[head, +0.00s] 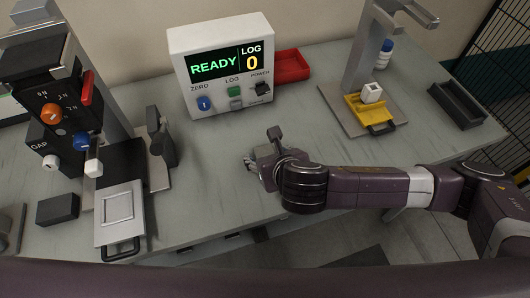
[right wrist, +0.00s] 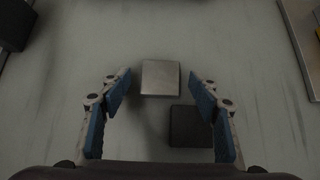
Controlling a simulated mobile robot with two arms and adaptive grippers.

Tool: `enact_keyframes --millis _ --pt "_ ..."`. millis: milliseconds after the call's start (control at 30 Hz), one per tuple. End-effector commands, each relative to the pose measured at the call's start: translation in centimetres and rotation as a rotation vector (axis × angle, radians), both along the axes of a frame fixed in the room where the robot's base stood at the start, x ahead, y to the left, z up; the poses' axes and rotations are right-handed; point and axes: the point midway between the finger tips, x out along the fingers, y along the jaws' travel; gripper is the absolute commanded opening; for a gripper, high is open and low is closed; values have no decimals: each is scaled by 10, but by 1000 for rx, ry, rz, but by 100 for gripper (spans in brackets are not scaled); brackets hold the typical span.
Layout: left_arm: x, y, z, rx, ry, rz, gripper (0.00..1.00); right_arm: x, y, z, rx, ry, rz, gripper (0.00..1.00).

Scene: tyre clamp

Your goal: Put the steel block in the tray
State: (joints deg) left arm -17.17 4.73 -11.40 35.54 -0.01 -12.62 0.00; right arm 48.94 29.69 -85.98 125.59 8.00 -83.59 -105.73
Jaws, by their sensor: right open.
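The steel block (right wrist: 160,77), a pale square metal piece, lies on the bench in the right wrist view, just ahead of and between my fingertips. My right gripper (head: 257,165) is open above the bench; its blue-padded fingers (right wrist: 163,88) stand apart on either side, not closed on anything. A dark block (right wrist: 190,125) lies close by, toward the right finger. In the head view I cannot make out either block by the gripper. A red tray (head: 292,66) stands beside the display box, and a black tray (head: 459,103) at the far right. My left gripper is not in view.
The display box (head: 220,65) reads READY and LOG 0. A press-like fixture (head: 60,115) with a plate (head: 119,212) stands at left, near a black block (head: 57,208). A stand with a yellow holder (head: 375,110) and white piece is at right. Bench between is mostly clear.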

Motion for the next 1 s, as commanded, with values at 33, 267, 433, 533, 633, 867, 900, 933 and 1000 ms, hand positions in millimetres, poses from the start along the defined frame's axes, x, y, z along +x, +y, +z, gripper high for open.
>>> enact_keyframes --millis 33,267,433,533,633,867,900,933,1000 --pt "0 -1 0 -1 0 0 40 0 0 0 0 0 0 55" --pt "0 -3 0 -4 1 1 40 0 0 0 0 0 0 30" --pt "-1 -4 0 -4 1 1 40 0 0 0 0 0 0 11" --pt "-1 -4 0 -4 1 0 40 0 0 0 1 0 -1 0" --pt "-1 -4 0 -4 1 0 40 0 0 1 2 -3 -1 0" --pt "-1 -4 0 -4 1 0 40 1 0 5 3 -3 0 0" --pt "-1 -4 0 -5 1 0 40 1 0 7 4 -4 -1 0" --pt "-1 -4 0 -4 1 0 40 1 0 10 3 -4 -1 0" --pt "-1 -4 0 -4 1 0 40 1 1 17 4 -5 -1 0"
